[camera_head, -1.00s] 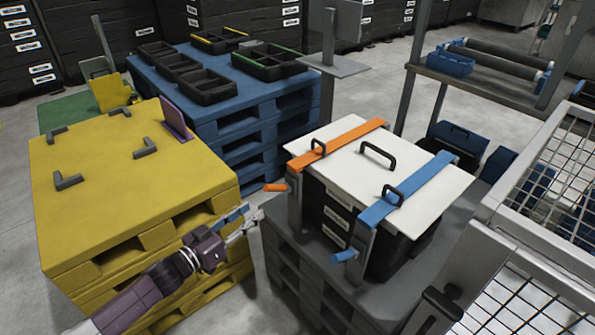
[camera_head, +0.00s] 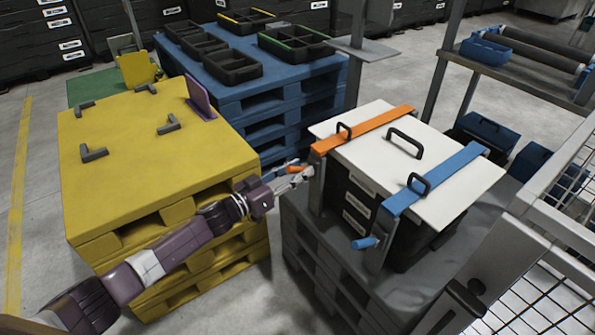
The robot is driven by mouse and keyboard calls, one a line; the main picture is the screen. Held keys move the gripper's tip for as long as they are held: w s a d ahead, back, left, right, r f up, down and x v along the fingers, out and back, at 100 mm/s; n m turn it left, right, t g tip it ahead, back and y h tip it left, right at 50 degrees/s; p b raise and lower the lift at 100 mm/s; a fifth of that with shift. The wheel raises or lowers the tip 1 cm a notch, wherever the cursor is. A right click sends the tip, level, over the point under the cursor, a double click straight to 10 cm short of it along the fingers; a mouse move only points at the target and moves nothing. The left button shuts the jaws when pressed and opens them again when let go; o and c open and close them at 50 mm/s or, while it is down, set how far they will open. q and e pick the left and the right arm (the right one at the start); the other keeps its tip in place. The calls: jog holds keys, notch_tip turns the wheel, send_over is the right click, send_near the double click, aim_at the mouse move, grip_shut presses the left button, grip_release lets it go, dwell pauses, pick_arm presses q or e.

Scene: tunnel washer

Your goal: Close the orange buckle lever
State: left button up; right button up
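The orange buckle lever (camera_head: 297,168) sticks out at the left end of the orange strap (camera_head: 365,131), which lies across the white lid (camera_head: 375,150) of a black crate stack. My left gripper (camera_head: 294,173) is at this lever, with its fingers close around or beside it. The fingers look spread about as wide as before and partly cover the lever. I cannot tell whether they touch it. The lever stands out from the strap's upright bracket (camera_head: 317,190). My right gripper is not in view.
A blue strap (camera_head: 435,178) with its blue lever (camera_head: 364,243) crosses the same lid nearer to me. Black handles rise from the lid and straps. A yellow pallet stack (camera_head: 130,160) stands left, and a wire-mesh cage (camera_head: 570,205) right.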

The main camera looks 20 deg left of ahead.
pick_arm(q)
grip_shut()
dwell(0.5)
